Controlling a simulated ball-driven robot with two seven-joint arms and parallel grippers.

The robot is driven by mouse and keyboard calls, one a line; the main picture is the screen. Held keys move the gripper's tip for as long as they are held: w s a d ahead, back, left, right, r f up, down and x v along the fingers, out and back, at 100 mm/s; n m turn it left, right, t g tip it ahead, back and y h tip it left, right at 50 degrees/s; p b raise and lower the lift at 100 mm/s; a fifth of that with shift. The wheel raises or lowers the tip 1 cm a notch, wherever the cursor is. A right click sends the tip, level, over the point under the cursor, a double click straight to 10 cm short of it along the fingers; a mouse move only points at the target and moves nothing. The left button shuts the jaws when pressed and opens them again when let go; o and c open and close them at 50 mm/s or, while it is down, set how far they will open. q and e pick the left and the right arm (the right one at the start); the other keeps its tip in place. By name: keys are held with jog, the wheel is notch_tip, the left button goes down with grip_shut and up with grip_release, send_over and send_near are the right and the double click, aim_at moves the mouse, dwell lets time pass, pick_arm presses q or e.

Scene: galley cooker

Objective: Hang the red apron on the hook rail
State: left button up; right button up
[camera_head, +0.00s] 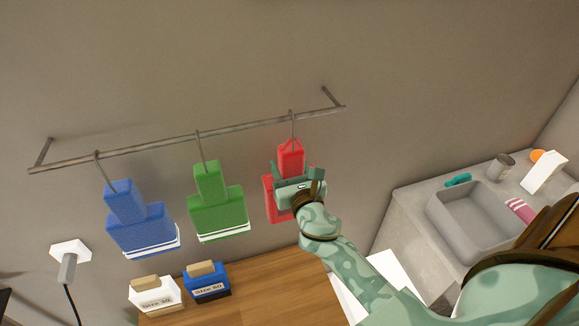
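The red apron (291,153) hangs below the right end of the hook rail (240,128). A thin hook from its top reaches up to the rail and appears to be over it. My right gripper (297,173) is in front of the apron's middle and hides part of it. Its fingers stand apart at either side of the narrow upper part; whether they press on the cloth cannot be told. My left gripper is out of view.
A blue apron (140,228) and a green apron (217,212) hang further left on the rail. Below are a white box (157,295), a blue box (207,283) and a wooden counter (265,280). A grey sink (470,222) is at the right.

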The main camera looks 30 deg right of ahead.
jog(key=o, duration=1.4)
jog(key=shift+f, duration=0.1)
jog(key=b+v, duration=0.3)
jog(key=v, duration=1.3)
jog(key=shift+s+b, duration=0.3)
